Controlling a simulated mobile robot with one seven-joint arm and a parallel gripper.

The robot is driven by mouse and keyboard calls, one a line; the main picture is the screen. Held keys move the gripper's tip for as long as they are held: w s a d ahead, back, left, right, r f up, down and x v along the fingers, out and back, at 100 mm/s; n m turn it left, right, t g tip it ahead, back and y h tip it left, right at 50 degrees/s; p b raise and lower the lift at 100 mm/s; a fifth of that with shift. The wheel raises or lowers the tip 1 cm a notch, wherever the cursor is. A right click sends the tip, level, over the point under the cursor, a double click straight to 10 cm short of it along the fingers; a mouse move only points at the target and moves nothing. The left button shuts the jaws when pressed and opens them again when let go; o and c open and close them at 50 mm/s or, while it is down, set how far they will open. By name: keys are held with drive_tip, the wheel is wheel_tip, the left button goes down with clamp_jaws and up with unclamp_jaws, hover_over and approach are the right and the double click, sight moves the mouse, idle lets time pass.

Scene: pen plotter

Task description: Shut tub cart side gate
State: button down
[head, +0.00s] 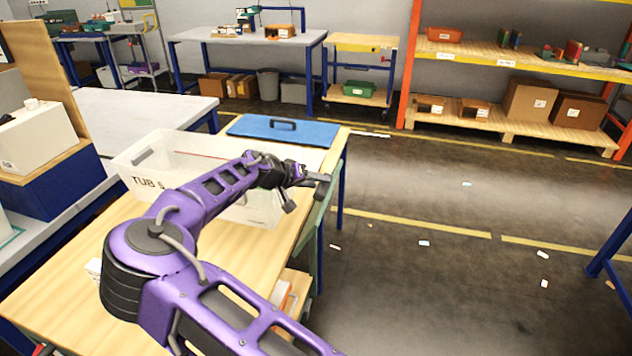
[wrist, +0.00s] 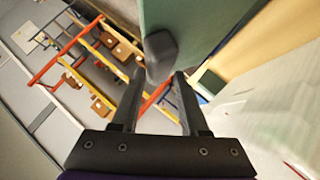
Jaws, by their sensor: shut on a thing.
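The tub cart has a pale wooden top (head: 245,245) and carries a translucent white tub (head: 150,160) with "TUB" lettering. A narrow green panel, the side gate (head: 316,215), shows along the cart's right edge; its exact angle is hard to tell. In the wrist view the green gate (wrist: 188,22) fills the top, with a dark rounded knob (wrist: 160,55) on it. My gripper (head: 307,192) is at the gate beside the tub. In the wrist view my gripper's fingers (wrist: 160,77) are on either side of the knob, shut on it. My arm hides part of the tub and cart.
A blue board (head: 283,132) with a dark handle lies behind the tub. A white-topped table (head: 145,108) and a blue-and-white box (head: 38,140) stand at left. Dark floor (head: 420,280) with scattered scraps is open to the right. Shelves (head: 510,60) stand at the back.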

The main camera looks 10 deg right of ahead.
drive_tip(key=c, duration=0.5)
unclamp_jaws()
drive_tip(key=shift+w+a+f, duration=0.1)
drive_tip(key=shift+a+f, duration=0.45)
drive_tip(key=shift+f, duration=0.35)
drive_tip(key=shift+r, duration=0.1)
drive_tip(key=v, duration=1.1)
drive_tip(key=r+v, duration=0.1)
drive_tip(key=v, duration=0.5)
drive_tip(key=shift+d, duration=0.2)
